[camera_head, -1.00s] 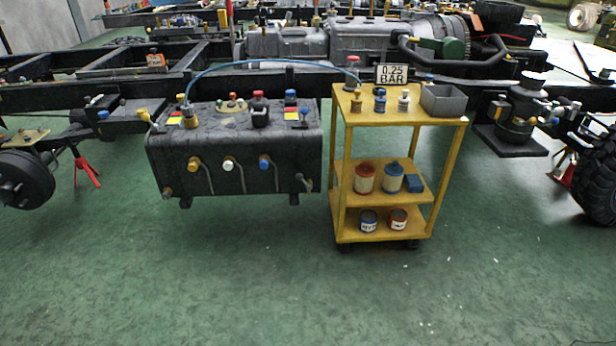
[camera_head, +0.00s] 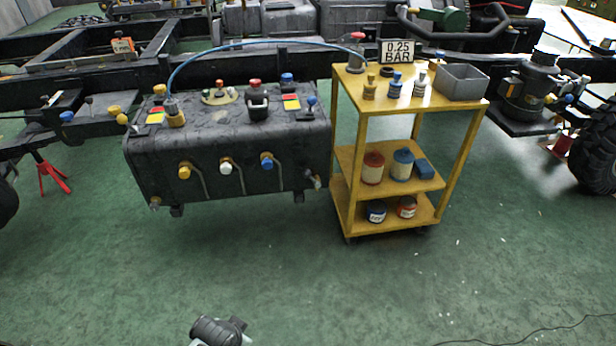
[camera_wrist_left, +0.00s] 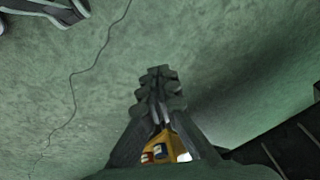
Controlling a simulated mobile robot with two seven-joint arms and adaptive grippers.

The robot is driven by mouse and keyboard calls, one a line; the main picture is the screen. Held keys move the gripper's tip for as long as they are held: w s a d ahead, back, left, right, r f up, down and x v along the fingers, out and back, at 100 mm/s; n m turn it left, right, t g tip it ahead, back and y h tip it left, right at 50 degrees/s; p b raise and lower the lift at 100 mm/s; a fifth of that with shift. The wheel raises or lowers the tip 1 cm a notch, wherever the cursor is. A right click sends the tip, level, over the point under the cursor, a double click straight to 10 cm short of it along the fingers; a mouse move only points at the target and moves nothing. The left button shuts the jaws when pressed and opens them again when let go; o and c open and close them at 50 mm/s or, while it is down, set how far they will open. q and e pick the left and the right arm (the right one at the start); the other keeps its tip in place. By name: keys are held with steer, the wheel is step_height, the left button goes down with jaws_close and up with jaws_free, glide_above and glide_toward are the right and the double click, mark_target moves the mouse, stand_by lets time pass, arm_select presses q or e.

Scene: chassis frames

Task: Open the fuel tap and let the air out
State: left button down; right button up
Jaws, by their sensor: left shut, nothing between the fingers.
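The black fuel tank (camera_head: 225,140) hangs on the chassis frame in the head view. Its front has a yellow knob (camera_head: 184,171), a white knob (camera_head: 226,167) and a blue knob (camera_head: 267,160), with thin pipes beside them. Small levers sit low at its left end (camera_head: 155,204) and right end (camera_head: 313,180). Which one is the fuel tap, I cannot tell. A blue hose (camera_head: 255,42) arches from a yellow fitting (camera_head: 174,114) on the tank top to the cart. My left gripper (camera_wrist_left: 157,82) is shut and empty in the left wrist view, away from the tank. My right gripper is not seen.
The yellow cart (camera_head: 385,214) stands right of the tank, carrying bottles, cans, a grey bin (camera_head: 462,82) and a "0.25 BAR" sign (camera_head: 397,51). A red stand (camera_head: 52,178) is at left. A cable (camera_head: 530,335) lies on the floor.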

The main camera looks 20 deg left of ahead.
arm_select(q)
steer(key=shift+w+a, duration=0.25)
steer(key=shift+w, duration=0.2)
